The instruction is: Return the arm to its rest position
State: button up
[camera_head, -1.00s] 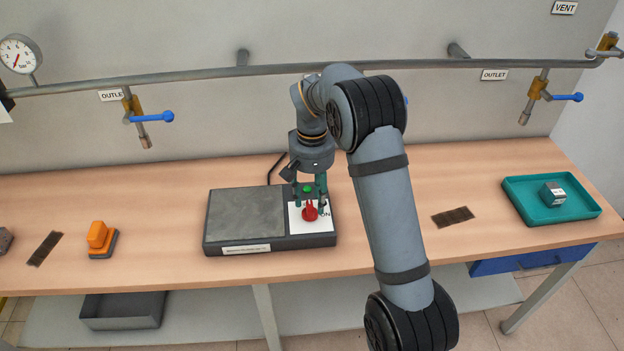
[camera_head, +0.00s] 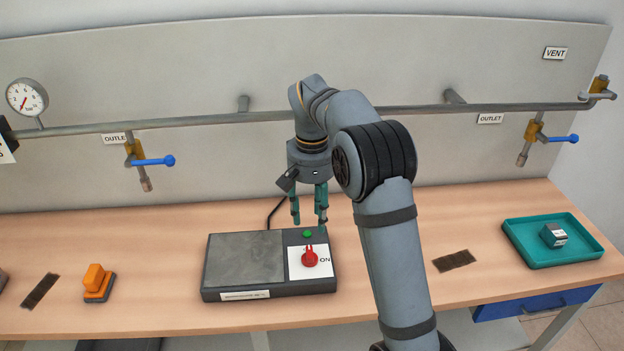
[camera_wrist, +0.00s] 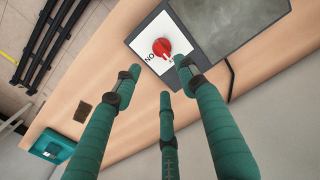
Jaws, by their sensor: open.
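My gripper (camera_head: 309,221) has green fingers and hangs pointing down, above and behind the right part of the induction heater (camera_head: 243,258). In the wrist view its fingers (camera_wrist: 160,88) are spread apart with nothing between them. The heater is a dark box with a grey plate. Its red knob (camera_head: 310,259) sits on a white panel with an ON label, and a green light (camera_head: 307,234) shows behind it. In the wrist view the red knob (camera_wrist: 161,48) lies beyond the fingertips, apart from them.
A teal tray (camera_head: 522,251) holding a small grey-white block (camera_head: 554,235) stands at the right. An orange object (camera_head: 97,281) sits at the left. A pipe (camera_head: 240,117) with blue-handled valves (camera_head: 152,162) runs along the back wall behind my arm. The bench front is mostly clear.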

aim_at(312, 251)
notch_tip(312, 251, down, 12)
jog(key=shift+f, duration=0.1)
dwell(0.5)
